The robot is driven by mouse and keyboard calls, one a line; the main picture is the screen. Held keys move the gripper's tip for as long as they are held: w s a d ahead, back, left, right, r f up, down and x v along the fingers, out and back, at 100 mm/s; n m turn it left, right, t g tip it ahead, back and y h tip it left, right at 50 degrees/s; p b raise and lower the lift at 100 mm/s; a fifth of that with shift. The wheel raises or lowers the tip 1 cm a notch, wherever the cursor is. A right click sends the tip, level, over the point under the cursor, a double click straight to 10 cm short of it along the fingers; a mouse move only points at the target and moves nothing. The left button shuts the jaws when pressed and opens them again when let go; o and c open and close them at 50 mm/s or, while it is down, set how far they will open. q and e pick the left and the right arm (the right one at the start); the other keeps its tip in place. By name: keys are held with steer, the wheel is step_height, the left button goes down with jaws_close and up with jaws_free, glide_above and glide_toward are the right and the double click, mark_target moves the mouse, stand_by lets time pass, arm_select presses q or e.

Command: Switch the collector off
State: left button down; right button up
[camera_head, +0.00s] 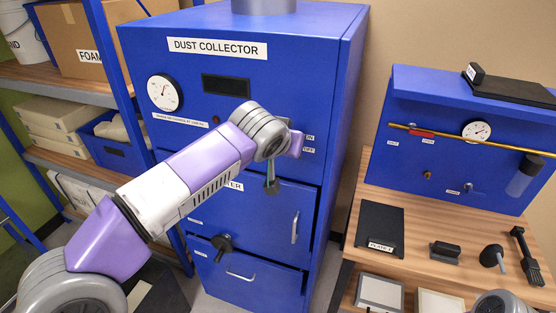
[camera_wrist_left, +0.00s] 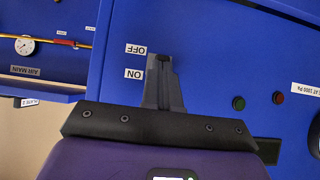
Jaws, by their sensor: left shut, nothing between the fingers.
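The dust collector (camera_head: 285,100) is a tall blue cabinet in the middle of the head view. Its ON label (camera_wrist_left: 135,73) and OFF label (camera_wrist_left: 136,49) appear upside down in the wrist view. My left gripper (camera_wrist_left: 163,68) is shut and empty, its fingers pointing at the panel just beside these labels. A small dark part shows at the fingertips; I cannot tell whether it is the switch or whether they touch. The switch's position is hidden. In the head view my wrist covers the switch area. My right gripper is out of view.
A green light (camera_wrist_left: 239,103) and a red light (camera_wrist_left: 278,98) sit on the panel. Below are a door with a handle (camera_head: 295,228) and a dark knob (camera_head: 222,247). A shelf stands left; a wooden bench (camera_head: 425,225) with tools stands right.

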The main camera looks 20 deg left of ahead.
arm_select(q)
steer(key=shift+r+t, duration=0.4)
steer(key=shift+r, duration=0.2)
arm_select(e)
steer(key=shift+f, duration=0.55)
arm_select(q)
steer(key=shift+s, duration=0.15)
